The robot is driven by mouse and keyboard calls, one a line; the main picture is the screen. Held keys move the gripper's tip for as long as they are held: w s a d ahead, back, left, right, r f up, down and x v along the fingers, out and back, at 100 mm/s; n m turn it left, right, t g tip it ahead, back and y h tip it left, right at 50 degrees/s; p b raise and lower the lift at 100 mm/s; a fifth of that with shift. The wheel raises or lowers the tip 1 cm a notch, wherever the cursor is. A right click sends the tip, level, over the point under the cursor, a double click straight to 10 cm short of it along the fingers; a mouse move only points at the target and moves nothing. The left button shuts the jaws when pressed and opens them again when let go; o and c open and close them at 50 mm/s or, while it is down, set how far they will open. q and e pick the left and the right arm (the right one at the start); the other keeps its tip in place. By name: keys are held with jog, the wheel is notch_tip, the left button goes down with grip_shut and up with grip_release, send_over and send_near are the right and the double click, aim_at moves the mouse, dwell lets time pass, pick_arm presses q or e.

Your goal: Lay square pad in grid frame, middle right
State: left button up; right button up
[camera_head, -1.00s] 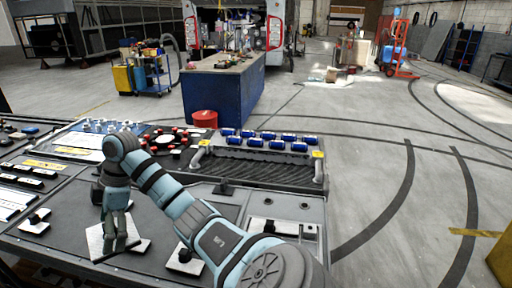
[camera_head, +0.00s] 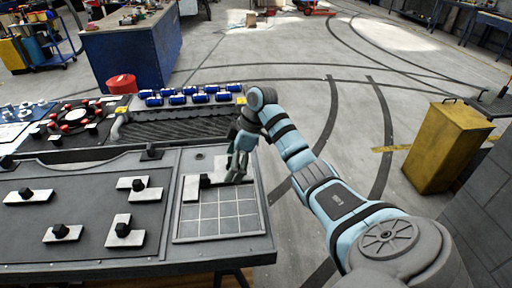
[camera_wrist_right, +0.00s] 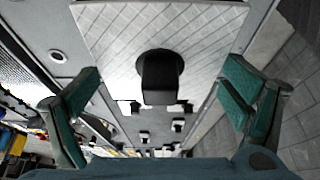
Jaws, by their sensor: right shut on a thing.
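The square pad (camera_wrist_right: 205,35) is a pale plate with faint lines and a black knob (camera_wrist_right: 160,78), large in the right wrist view. My right gripper (camera_wrist_right: 160,90) is shut on the pad, with the knob between its fingers. In the head view the same gripper (camera_head: 238,178) points down over the far right part of the grid frame (camera_head: 218,238). The pad is hard to make out there; whether it touches the frame I cannot tell. A white piece with a black knob (camera_head: 204,181) lies in the frame's far left corner. My left gripper is not in view.
White pieces with black knobs, including one at the middle (camera_head: 137,187) and one near the front (camera_head: 118,233), lie on the grey panel left of the frame. A yellow bin (camera_head: 447,148) stands on the floor to the right.

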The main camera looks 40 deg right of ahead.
send_over(232, 201)
jog(key=d, duration=0.1)
notch_tip(232, 201, down, 6)
jog(key=f+b, duration=0.5)
jog(key=b, duration=0.1)
jog(key=shift+s+d+f, duration=0.1)
jog(key=shift+s+f, duration=0.3)
jog(key=shift+r, duration=0.1)
jog(key=shift+r, duration=0.1)
jog(key=shift+p, duration=0.35)
jog(key=shift+f, duration=1.05)
dwell(0.5)
jog(key=shift+f, duration=0.15)
dwell(0.4)
